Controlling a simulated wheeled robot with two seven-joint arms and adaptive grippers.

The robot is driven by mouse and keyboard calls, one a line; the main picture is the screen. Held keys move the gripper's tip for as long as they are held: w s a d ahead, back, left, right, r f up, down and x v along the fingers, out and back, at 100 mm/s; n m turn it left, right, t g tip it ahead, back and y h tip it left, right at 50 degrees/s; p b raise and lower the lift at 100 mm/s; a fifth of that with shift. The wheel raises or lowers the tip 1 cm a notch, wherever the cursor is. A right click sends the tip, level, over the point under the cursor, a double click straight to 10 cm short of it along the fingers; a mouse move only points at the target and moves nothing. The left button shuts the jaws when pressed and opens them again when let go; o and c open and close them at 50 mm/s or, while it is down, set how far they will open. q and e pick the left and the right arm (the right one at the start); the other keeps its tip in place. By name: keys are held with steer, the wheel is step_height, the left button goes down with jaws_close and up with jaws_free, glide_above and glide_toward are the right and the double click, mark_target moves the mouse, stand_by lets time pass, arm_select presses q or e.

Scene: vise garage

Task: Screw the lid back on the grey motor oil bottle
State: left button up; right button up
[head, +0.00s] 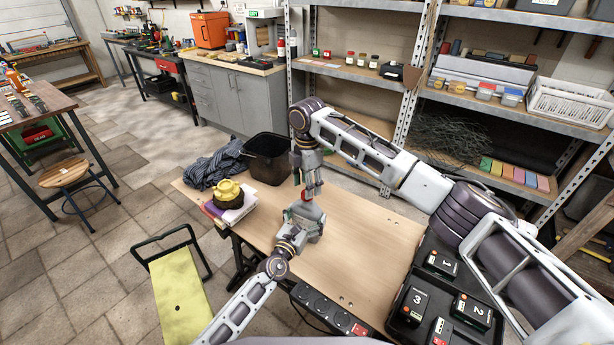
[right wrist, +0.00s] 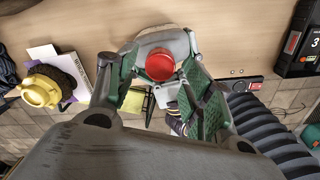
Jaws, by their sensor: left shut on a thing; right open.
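The grey motor oil bottle (right wrist: 172,40) shows from above in the right wrist view. A red lid (right wrist: 160,65) sits at its top; how tightly it is seated cannot be told. In the head view the lid (head: 306,195) is small, above the bottle. My left gripper (head: 302,217) is shut on the bottle over the workbench and partly hides it. My right gripper (head: 309,187) is directly above, pointing down. In the right wrist view its green-padded fingers are open, one on each side of the lid.
The wooden workbench (head: 365,235) is mostly clear on the right. A yellow object (head: 228,192) on books, a dark cloth (head: 215,165) and a black bin (head: 268,160) are at its left and back. A black case with numbered boxes (head: 440,300) stands at the right. Shelves stand behind.

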steer(key=shift+f, duration=1.6)
steer(key=c, duration=1.1)
